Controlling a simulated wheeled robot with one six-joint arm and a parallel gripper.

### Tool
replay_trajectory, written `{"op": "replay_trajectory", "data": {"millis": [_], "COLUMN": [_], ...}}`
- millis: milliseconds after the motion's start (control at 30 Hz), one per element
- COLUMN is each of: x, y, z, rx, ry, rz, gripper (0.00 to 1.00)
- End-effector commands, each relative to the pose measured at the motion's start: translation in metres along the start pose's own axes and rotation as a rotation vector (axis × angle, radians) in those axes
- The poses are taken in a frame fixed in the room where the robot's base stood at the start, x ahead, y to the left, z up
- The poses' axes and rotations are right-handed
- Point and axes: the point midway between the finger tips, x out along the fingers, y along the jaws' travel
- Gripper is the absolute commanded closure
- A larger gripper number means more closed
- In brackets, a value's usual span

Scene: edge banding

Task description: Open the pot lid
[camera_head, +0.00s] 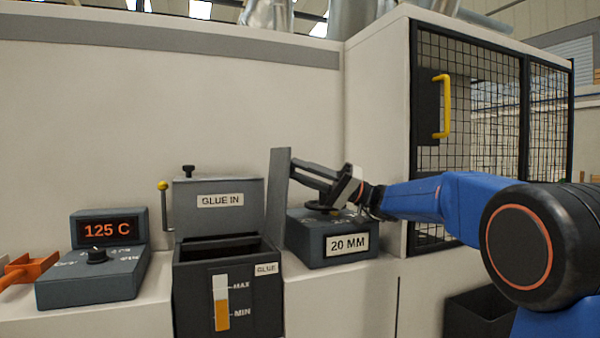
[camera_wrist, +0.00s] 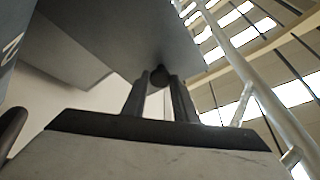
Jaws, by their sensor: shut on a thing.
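The dark grey glue pot (camera_head: 190,290) stands at the lower middle in the head view, with a GLUE label and a MAX/MIN level gauge. Its dark opening is uncovered on top. A grey plate, the lid (camera_head: 276,200), stands nearly upright at the pot's right side. My gripper (camera_head: 298,170) reaches in from the right against the lid's right face. In the wrist view the fingers (camera_wrist: 160,90) are closed around a dark round knob (camera_wrist: 158,76) on the underlit grey lid (camera_wrist: 120,35). The knob is hidden in the head view.
A GLUE IN panel (camera_head: 217,190) stands behind the pot, with a yellow-tipped lever (camera_head: 163,187) at its left. A 125 C control box (camera_head: 90,285) is at left. The 20 MM box (camera_head: 308,250) lies under my gripper. A mesh-doored cabinet (camera_head: 470,110) stands right.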

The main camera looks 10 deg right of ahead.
Motion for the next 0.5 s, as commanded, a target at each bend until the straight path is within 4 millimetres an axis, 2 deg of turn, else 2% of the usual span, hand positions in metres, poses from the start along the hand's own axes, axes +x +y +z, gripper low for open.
{"op": "replay_trajectory", "data": {"millis": [67, 100, 167, 500], "x": [0.0001, 0.0001, 0.0001, 0.0007], "y": [0.0007, 0.0007, 0.0006, -0.0008], "z": [0.0011, 0.0011, 0.0011, -0.0003], "rx": [0.002, 0.002, 0.002, 0.001], "ry": [-0.003, -0.003, -0.003, -0.002], "rz": [0.001, 0.001, 0.001, 0.001], "gripper": [1.0, 0.72, 0.57, 0.56]}}
